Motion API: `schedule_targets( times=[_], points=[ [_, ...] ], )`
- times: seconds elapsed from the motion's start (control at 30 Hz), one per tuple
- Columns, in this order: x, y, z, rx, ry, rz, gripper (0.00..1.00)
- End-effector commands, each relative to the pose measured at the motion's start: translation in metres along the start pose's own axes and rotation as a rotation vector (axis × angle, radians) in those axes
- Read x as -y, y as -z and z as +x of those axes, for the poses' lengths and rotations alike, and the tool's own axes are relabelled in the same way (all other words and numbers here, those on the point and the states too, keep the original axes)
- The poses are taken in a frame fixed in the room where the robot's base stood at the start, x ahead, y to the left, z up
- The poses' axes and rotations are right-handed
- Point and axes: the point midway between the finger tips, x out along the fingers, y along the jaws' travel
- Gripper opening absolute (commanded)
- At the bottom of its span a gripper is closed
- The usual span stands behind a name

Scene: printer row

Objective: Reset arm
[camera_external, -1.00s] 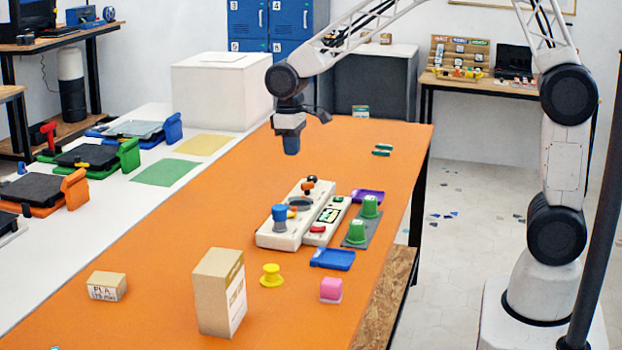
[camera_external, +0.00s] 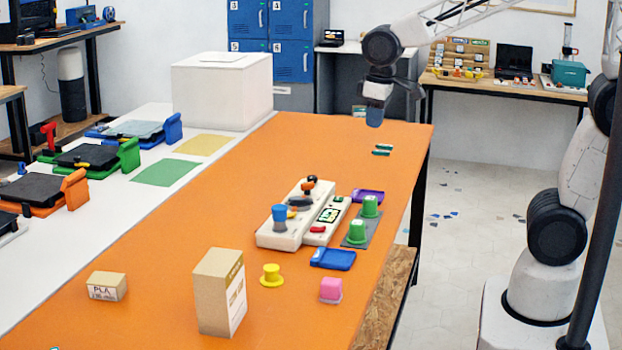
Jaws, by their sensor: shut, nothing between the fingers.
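My gripper (camera_external: 374,118) is shut and empty. It hangs pointing down above the far right part of the orange table (camera_external: 300,140). It is apart from everything on the table. Two small green pieces (camera_external: 382,150) lie on the table just below it in the picture. My arm reaches in from the upper right.
A white device (camera_external: 290,225) with a blue knob stands mid-table beside green cups (camera_external: 357,231) on a grey mat. A blue tray (camera_external: 332,259), a yellow spool (camera_external: 271,275), a pink block (camera_external: 331,289) and a tall cardboard box (camera_external: 219,293) stand nearer. The far table surface is mostly clear.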

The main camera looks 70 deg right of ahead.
Motion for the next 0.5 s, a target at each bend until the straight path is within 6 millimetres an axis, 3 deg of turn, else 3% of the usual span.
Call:
schedule_targets(
  times=[0.5],
  points=[
    [0.004,-0.113,-0.019,-0.084,0.0,0.006,0.0]
  ],
)
